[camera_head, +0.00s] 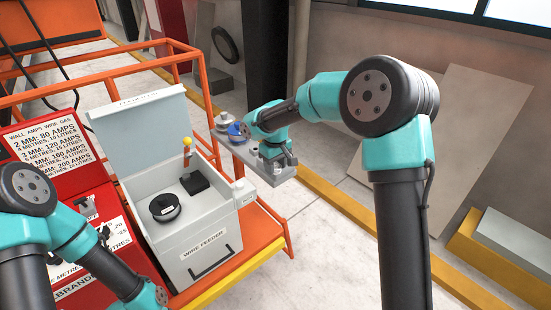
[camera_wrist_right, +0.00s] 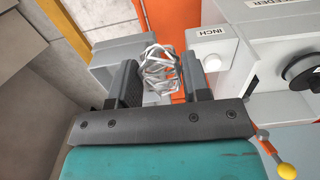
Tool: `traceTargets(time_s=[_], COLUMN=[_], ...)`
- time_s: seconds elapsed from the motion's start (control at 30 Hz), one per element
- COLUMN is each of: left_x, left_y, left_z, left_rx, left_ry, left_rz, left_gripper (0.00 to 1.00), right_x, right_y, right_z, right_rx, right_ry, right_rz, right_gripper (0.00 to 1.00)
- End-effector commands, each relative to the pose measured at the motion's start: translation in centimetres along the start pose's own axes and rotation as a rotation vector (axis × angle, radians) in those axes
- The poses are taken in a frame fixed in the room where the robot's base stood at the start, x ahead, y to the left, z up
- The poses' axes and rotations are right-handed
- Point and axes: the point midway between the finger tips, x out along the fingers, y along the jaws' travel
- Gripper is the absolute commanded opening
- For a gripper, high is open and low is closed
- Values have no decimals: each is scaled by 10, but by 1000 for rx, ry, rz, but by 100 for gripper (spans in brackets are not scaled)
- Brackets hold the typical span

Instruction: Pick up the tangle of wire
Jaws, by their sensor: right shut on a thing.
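The tangle of wire (camera_wrist_right: 160,72) is a loose, silvery-white bundle of loops. In the right wrist view it sits between the two dark fingers of my right gripper (camera_wrist_right: 160,80), which is shut on it. In the head view my right gripper (camera_head: 272,166) is at the right side of the wire feeder, by the grey side shelf. The tangle cannot be made out there, hidden by the gripper. Whether the tangle still touches the shelf cannot be told. My left arm shows at the lower left, but its gripper is out of the picture.
The open grey wire feeder (camera_head: 207,240) holds a black spool (camera_head: 164,207) and a yellow-topped lever (camera_head: 187,150). The side shelf (camera_head: 240,152) carries a blue item (camera_head: 236,128).

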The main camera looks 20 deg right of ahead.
Motion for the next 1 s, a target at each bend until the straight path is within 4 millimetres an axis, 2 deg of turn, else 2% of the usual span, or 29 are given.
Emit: traceTargets(time_s=[0.2,0.4,0.6,1.0], left_x=[0,0,0,0], left_y=[0,0,0,0], left_z=[0,0,0,0], left_rx=[0,0,0,0], left_ry=[0,0,0,0], left_rz=[0,0,0,0], left_gripper=[69,69,69,69], right_x=[-6,-8,-9,-8], right_y=[-33,-53,-60,-60], right_z=[39,62,70,70], right_rx=[-4,-2,0,0], right_ry=[0,0,1,1], right_rz=[1,1,0,0], right_gripper=[21,21,21,21])
